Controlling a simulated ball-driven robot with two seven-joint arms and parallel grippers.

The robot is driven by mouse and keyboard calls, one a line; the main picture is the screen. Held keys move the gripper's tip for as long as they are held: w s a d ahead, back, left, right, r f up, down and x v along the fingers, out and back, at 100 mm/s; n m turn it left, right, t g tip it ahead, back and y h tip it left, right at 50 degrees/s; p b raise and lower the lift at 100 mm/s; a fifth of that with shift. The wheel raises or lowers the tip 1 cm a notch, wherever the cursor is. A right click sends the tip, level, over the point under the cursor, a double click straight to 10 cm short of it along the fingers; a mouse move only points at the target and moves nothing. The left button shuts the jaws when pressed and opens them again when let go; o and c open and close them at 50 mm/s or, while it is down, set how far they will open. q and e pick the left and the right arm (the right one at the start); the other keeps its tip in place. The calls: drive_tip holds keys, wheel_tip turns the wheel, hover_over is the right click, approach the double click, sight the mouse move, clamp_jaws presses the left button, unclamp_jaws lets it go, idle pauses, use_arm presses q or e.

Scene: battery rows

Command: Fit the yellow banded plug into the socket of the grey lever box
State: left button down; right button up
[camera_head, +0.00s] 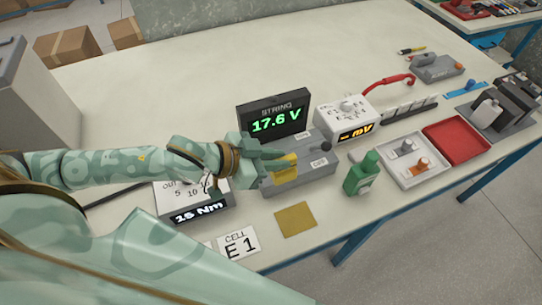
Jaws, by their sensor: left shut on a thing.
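The grey lever box (306,179) stands near the middle of the bench, below the black STRING display. My left gripper (276,158) reaches in from the left over the box's left part and is shut on the yellow plug (286,163). The plug is at the top of the box. The fingers partly hide the plug, its bands and the socket, so I cannot tell whether it is seated. My right gripper is not in view.
The STRING display (273,118) reads 17.6 V behind the box. A flat tan square (295,219) lies in front.

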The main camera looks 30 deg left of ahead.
use_arm(q)
drive_tip(key=w+a+f+b, duration=0.1)
drive_tip(key=w+a+f, duration=0.1)
drive_tip(key=f, duration=0.2)
drive_tip(key=w+a+f+b, duration=0.2)
drive_tip(key=w+f, duration=0.1)
drive_tip(key=w+a+f+b, duration=0.2)
drive_tip(key=w+f, duration=0.1)
drive_tip(key=f, duration=0.1)
drive_tip(key=shift+w+a+f, duration=0.15)
drive_tip(key=shift+a+f, duration=0.05)
drive_tip(key=shift+f, duration=0.15)
drive_tip(key=shift+r, duration=0.1)
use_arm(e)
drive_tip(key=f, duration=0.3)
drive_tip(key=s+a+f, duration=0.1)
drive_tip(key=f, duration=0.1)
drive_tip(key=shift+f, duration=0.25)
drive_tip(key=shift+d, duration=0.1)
use_arm(q)
drive_tip(key=c, duration=1.4)
unclamp_jaws()
drive_tip(key=shift+o, duration=0.2)
